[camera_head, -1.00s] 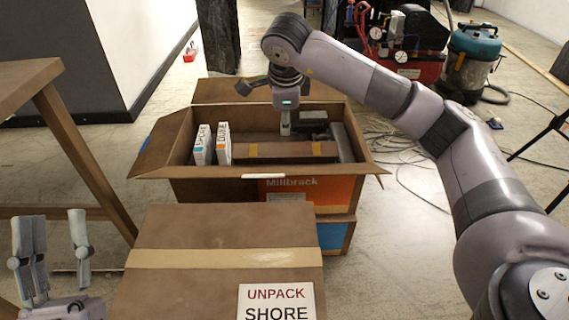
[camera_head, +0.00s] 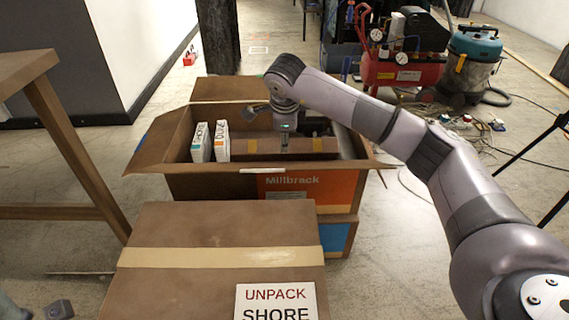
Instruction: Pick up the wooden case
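The wooden case (camera_head: 268,147) is a long brown box with yellowish clasps. It lies inside the open cardboard carton (camera_head: 219,187) marked Millbrack, and the carton's front wall hides its lower part. My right gripper (camera_head: 285,146) reaches down into the carton over the middle of the case. Its fingertips are too small and too hidden to tell whether they touch or grip the case. Only small parts of my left gripper (camera_head: 35,309) show at the bottom left corner, far from the case.
White boxed items (camera_head: 210,142) stand upright at the carton's left side. A closed, taped carton (camera_head: 215,224) labelled UNPACK SHORE is in front. A wooden table (camera_head: 55,110) stands at left. A red compressor (camera_head: 402,72) and vacuum (camera_head: 472,55) stand back right, with cables on the floor.

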